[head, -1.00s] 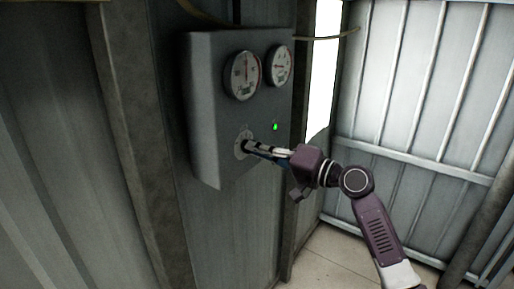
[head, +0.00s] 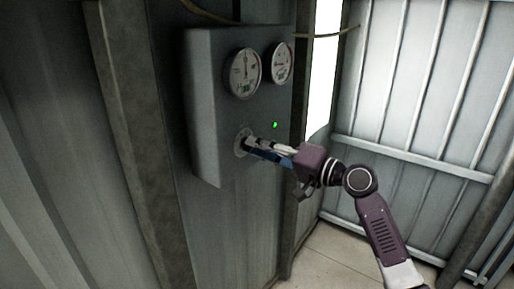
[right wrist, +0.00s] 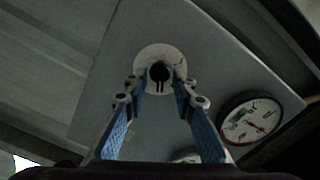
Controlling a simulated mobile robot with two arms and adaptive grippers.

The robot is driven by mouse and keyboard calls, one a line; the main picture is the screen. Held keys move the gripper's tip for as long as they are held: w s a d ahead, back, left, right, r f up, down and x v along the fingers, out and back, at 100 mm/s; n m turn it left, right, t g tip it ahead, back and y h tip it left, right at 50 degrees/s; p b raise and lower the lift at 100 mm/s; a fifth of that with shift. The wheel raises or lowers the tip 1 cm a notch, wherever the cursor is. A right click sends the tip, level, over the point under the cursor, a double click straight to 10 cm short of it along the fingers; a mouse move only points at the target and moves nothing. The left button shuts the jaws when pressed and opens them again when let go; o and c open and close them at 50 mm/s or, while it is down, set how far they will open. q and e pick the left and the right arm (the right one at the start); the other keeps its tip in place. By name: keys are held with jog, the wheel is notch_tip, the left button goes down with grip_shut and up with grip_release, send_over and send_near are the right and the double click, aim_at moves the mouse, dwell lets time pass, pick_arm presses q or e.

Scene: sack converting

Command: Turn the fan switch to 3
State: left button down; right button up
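The fan switch is a small black knob (right wrist: 159,73) on a pale round dial plate (right wrist: 137,61), low on the grey control box. The plate also shows in the head view (head: 239,149), partly behind my fingers. My right gripper (right wrist: 160,84) is at the switch, with its blue-padded fingers on either side of the knob. A gap shows between the fingers, and I see no clear contact with the knob. The dial's markings are too small to read. My left gripper is not in view.
The grey control box (head: 206,112) carries two round gauges (head: 244,73) and (head: 281,64) and a lit green lamp (head: 275,125). A metal post (head: 135,130) stands left of it. Open floor (head: 325,262) shows at lower right.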

jog(key=v, duration=1.1)
jog(key=shift+d, duration=0.15)
jog(key=w+d+f+m+h, duration=0.2)
jog(key=d+f+h, duration=0.1)
jog(key=f, duration=1)
jog(key=w+d+f+m+h, duration=0.2)
jog(key=w+d+f+h, duration=0.1)
jog(key=f, duration=1.1)
jog(key=s+d+f+g+h, duration=0.1)
jog(key=s+d+f+h, duration=0.1)
jog(key=s+f, duration=0.65)
jog(key=s+d+f+n+g+h, duration=0.1)
jog(key=s+d+f+h, duration=0.15)
jog(key=f, duration=1.15)
jog(key=s+d+f+g+h, duration=0.1)
jog(key=s+d+f+h, duration=0.15)
jog(key=s+f, duration=0.6)
jog(key=s+d+f+n+g, duration=0.1)
jog(key=s+f+n+g, duration=0.15)
jog(key=s+f, duration=1.05)
jog(key=s+f+n+g, duration=0.2)
jog(key=s+f, duration=0.3)
jog(key=s, duration=0.9)
jog(key=s+f+n+g+h, duration=0.1)
jog(key=s+f, duration=0.4)
jog(key=s, duration=0.9)
jog(key=shift+a+n+g+h, duration=0.3)
jog(key=shift+n+g, duration=0.25)
jog(key=shift+n, duration=0.2)
